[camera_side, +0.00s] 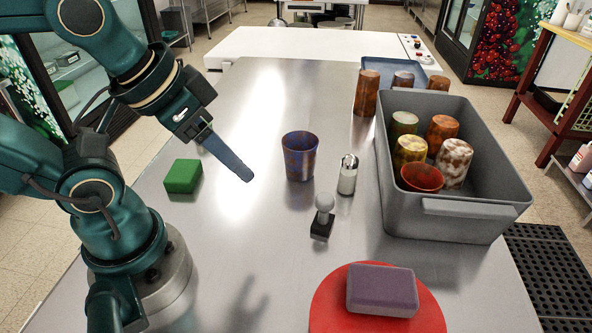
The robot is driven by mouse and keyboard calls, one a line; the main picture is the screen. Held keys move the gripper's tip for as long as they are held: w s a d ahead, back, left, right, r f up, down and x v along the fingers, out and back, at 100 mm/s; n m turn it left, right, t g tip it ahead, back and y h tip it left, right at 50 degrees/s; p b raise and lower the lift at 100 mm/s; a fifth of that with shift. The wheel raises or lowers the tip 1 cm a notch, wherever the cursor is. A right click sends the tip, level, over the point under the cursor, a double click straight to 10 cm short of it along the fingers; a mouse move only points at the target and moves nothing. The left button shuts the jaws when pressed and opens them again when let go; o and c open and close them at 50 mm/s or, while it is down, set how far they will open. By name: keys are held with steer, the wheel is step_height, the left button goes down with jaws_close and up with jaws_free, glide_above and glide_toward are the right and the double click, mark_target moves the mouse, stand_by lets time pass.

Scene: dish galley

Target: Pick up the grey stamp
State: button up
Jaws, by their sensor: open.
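The grey stamp (324,203) stands upright on the metal table, with a round pale grey knob on a dark block base. My gripper (245,176) is open and empty, above the table to the left of the stamp and clear of it. Its fingers show almost edge-on, pointing down and to the right, so the gap between them is hard to see.
A blue-and-rust cup (299,158) and a small silver-capped shaker (347,176) stand close behind the stamp. A green block (183,176) lies left. A purple block (382,288) rests on a red disc (328,312) in front. A grey bin (446,222) with several cups stands right.

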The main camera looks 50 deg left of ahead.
steer(key=w+a+r+m+t+y, duration=0.1)
steer(key=w+a+r+t, duration=0.4)
steer(key=w+r, duration=0.3)
steer(key=w+a+r+m+t+y, duration=0.2)
steer(key=w+a+r+t, duration=0.3)
steer(key=w, duration=0.6)
steer(key=m+g+h, duration=0.8)
steer(key=h, duration=0.6)
glide_above(324, 211)
steer(key=a, duration=0.6)
step_height(324, 211, down, 8)
steer(key=f, duration=0.5)
steer(key=s+f, duration=0.1)
steer(key=f, duration=1.1)
steer(key=shift+s+d+f, duration=0.2)
steer(key=shift+d, duration=0.2)
steer(key=shift+f, duration=0.25)
steer(key=shift+w+d+f, duration=0.1)
steer(key=shift+w+d, duration=0.05)
steer(key=shift+d, duration=0.1)
steer(key=shift+x, duration=2.25)
